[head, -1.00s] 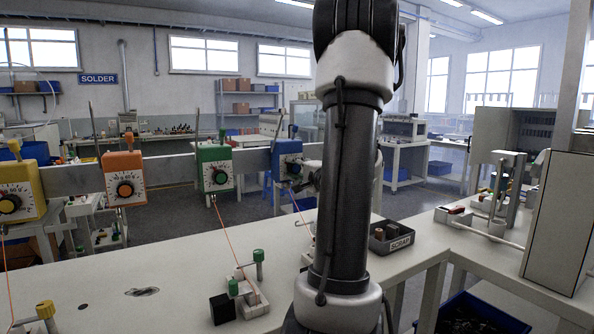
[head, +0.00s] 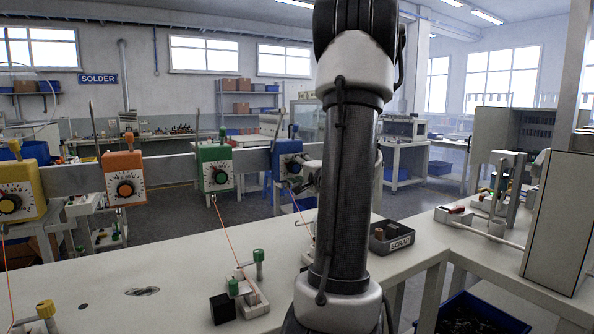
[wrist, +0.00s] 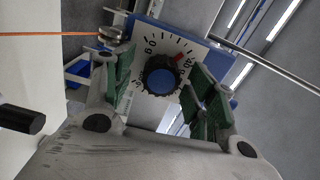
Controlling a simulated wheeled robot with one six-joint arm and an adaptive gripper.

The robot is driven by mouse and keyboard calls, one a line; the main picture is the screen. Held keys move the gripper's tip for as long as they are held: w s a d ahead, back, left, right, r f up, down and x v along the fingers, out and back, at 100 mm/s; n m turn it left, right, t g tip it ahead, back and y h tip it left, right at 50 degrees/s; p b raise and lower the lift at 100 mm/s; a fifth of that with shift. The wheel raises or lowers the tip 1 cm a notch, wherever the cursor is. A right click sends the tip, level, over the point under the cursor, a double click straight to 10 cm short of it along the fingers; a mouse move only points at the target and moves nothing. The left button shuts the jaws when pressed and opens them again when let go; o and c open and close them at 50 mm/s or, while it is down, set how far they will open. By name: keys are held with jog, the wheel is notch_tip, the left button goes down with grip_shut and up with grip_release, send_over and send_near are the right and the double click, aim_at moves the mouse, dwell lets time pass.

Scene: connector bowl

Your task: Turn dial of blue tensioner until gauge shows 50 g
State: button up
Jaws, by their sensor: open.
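The blue tensioner (head: 288,162) hangs on the rail in the head view, partly hidden by my arm. In the wrist view its blue body (wrist: 146,22) carries a white scale plate with a black dial (wrist: 160,76) with a blue centre. A red mark (wrist: 178,58) shows at the dial's upper right edge, near a number that may be 40. My gripper (wrist: 164,84) is open, its green-padded fingers on either side of the dial with visible gaps. In the head view my gripper (head: 313,176) is mostly hidden by my arm. I cannot make out a separate gauge reading.
Green (head: 215,168), orange (head: 123,178) and yellow (head: 20,192) tensioners hang left of the blue one. Threads run down to fixtures on the white bench (head: 150,270). A dark scrap bin (head: 391,237) sits right of my arm.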

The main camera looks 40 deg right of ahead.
jog(key=v, duration=1.2)
dwell(0.3)
